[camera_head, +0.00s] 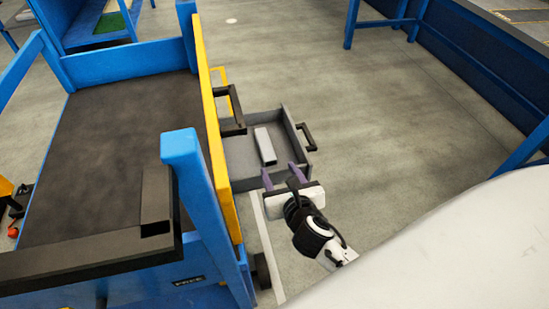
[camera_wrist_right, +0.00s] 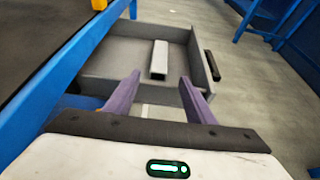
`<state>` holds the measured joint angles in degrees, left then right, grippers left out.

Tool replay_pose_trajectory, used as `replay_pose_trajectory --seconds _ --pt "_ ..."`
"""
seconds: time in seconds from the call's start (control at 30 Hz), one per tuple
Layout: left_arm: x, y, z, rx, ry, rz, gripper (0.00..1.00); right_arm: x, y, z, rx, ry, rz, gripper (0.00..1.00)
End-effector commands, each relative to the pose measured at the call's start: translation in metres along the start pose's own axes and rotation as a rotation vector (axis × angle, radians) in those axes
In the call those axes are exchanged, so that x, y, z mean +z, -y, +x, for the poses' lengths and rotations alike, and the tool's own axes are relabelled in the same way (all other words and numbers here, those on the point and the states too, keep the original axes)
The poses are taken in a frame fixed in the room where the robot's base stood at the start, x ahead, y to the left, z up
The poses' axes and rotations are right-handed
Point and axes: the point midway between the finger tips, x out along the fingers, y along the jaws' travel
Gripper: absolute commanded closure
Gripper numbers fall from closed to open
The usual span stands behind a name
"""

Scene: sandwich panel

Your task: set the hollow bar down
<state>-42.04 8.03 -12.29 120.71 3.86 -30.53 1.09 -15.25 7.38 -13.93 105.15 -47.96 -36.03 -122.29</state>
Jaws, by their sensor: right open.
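A light grey hollow bar (camera_head: 265,146) lies in the grey open drawer (camera_head: 237,161). The right wrist view also shows the bar (camera_wrist_right: 160,58) lying on the floor of the drawer (camera_wrist_right: 110,64). My right gripper (camera_head: 281,174) is open, its two purple fingers apart, at the near side of the drawer. Nothing is between its fingers, and the bar lies beyond the fingertips, apart from them. My left gripper is not in view.
A blue-framed bench (camera_head: 181,146) with a dark top stands left of the drawer, with a yellow edge strip (camera_head: 217,150). A dark bar-shaped piece (camera_head: 157,192) lies at its near corner. The drawer's black handle (camera_head: 306,137) sticks out right. Open floor (camera_head: 390,120) lies to the right.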

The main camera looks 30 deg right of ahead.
Motion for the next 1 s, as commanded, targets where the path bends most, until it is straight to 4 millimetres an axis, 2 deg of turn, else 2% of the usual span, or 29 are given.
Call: replay_pose_trajectory --seconds 0.03,0.1,0.33,0.47,0.57,0.77,1.0 --pt "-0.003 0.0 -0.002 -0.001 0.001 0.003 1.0 0.002 0.001 -0.012 0.0 0.0 0.0 0.5" --pt "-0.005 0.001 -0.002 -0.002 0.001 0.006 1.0 0.003 0.001 -0.022 0.0 0.002 0.0 0.5" --pt "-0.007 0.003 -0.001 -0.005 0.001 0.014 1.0 0.002 0.0 -0.041 0.003 0.002 0.025 0.5" --pt "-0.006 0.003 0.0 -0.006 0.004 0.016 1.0 -0.013 -0.002 -0.048 0.021 -0.044 0.213 0.5" --pt "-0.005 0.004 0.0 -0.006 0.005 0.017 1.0 -0.033 -0.006 -0.058 0.035 -0.116 0.499 0.5" --pt "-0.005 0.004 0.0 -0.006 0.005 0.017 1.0 -0.073 -0.019 -0.085 0.004 -0.299 1.195 0.5" --pt "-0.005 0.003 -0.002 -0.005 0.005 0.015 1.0 -0.109 -0.036 -0.124 -0.172 -0.513 2.023 0.5"
